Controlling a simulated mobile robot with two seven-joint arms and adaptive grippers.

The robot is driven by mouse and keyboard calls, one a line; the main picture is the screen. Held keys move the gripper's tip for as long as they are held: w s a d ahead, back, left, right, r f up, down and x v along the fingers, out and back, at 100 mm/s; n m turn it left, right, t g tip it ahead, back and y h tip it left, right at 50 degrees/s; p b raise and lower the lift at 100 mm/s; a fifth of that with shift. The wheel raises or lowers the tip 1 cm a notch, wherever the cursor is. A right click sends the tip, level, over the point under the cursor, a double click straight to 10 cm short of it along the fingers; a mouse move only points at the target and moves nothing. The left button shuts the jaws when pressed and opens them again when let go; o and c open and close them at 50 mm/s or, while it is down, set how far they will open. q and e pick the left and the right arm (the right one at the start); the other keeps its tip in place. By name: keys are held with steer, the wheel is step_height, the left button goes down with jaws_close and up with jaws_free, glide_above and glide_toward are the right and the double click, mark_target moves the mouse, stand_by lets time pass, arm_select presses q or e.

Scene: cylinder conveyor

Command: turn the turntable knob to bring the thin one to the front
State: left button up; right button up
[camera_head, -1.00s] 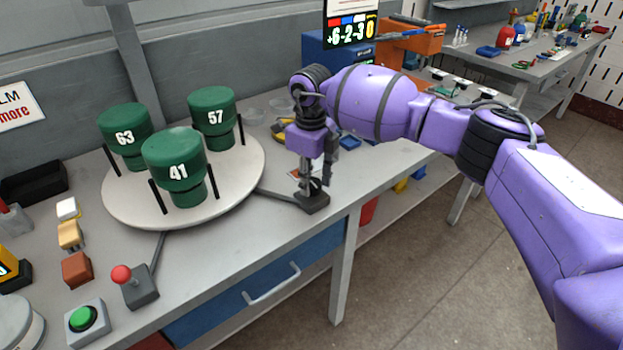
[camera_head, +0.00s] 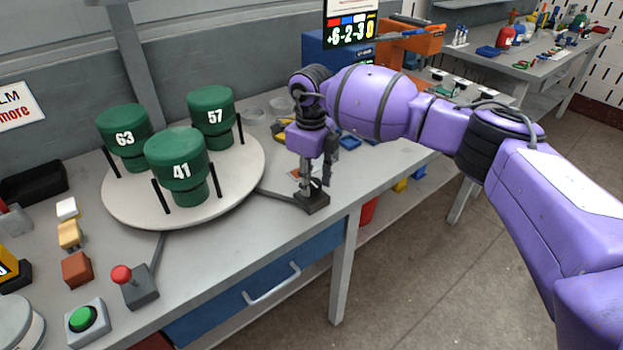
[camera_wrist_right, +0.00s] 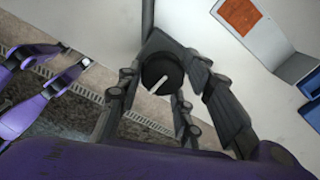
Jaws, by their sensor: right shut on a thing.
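The round white turntable (camera_head: 235,187) carries three green pieces with wide tops and narrower lower parts: number 41 (camera_head: 178,148) at the front, 63 (camera_head: 123,124) at the back left and 57 (camera_head: 210,104) at the back right. I cannot tell clearly which is thinnest. The black knob (camera_wrist_right: 162,74) with a white pointer line shows in the right wrist view, between my right gripper's fingers. My right gripper (camera_head: 313,185) points down and is shut on the knob, above its dark base (camera_head: 313,203). My left gripper is in neither view.
A red-topped joystick (camera_head: 137,286), a green button (camera_head: 84,319) and small coloured blocks (camera_head: 76,268) stand at the front left. A black tray (camera_head: 35,182) lies behind them. A display (camera_head: 350,29) stands behind my right arm. The table's front edge runs close to the knob base.

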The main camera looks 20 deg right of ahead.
steer(key=shift+s+a+f, duration=0.2)
steer(key=shift+s+f, duration=0.1)
steer(key=shift+f, duration=0.1)
stand_by(0.8)
steer(key=o, duration=1.1)
steer(key=shift+c, duration=0.2)
steer(key=shift+r, duration=0.2)
steer(key=shift+w+d+r, duration=0.1)
steer(key=shift+w, duration=0.05)
steer(key=shift+r, duration=0.15)
step_height(320, 180, up, 12)
steer(key=shift+f, duration=0.2)
steer(key=shift+f, duration=0.1)
